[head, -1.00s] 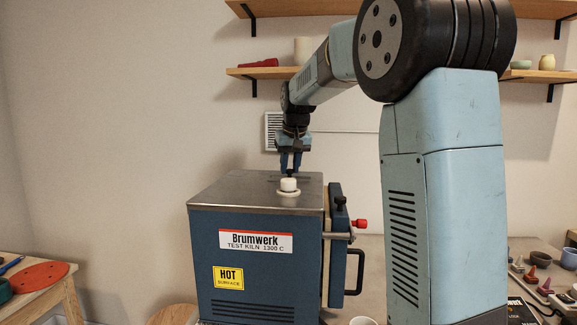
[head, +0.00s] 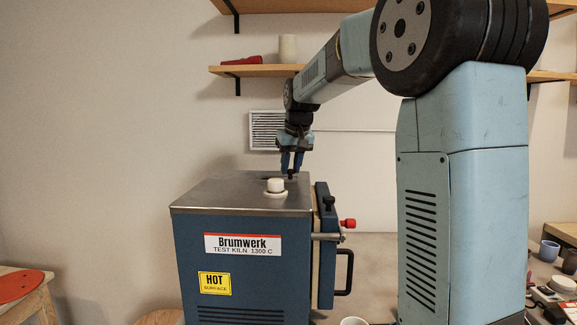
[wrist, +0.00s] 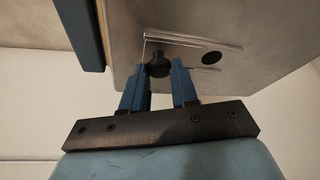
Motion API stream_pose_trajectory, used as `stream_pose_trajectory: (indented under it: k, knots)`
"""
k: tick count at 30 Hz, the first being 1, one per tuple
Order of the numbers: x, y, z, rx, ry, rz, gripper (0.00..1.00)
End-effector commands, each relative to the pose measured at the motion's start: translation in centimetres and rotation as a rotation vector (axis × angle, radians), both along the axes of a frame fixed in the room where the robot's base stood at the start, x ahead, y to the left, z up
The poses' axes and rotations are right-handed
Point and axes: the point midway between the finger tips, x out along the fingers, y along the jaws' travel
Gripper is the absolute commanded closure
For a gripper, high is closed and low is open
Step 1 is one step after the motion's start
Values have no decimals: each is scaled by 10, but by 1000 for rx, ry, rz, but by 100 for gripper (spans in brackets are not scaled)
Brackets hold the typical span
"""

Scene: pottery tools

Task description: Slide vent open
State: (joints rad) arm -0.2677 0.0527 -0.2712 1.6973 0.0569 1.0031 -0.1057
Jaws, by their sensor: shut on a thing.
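The kiln (head: 245,243) is a blue box with a grey metal top. My gripper (head: 291,172) points down onto its top, just behind and right of a white plug (head: 275,185). In the wrist view, my gripper (wrist: 160,68) has its two blue fingers on either side of the vent's small black knob (wrist: 158,64), shut on it. Thin metal rails (wrist: 193,40) run along the vent. A dark round hole (wrist: 211,58) shows uncovered between the rails, to one side of the knob. In the head view, the fingers mostly hide the knob.
The kiln door (head: 325,245), with a black handle (head: 345,272) and a red knob (head: 348,223), is on the right side. A "HOT" label (head: 215,283) is on the front. A wall grille (head: 267,130) and shelf (head: 255,70) are behind. My arm fills the right.

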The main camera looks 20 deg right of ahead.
Motion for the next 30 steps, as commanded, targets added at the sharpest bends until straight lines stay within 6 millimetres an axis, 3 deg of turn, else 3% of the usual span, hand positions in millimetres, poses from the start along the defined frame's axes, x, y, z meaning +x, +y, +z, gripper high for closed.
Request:
stream_pose_trajectory:
  k: [1,2,9,20,30]
  knots:
    - [0,-5,1,-4,-2,-6,100]
    - [0,-5,1,-3,-2,-7,71]
    - [0,-4,1,-3,-2,-6,48]
    - [-2,-2,5,-2,-1,-4,46]
    - [-22,-5,58,-2,-4,-5,46]
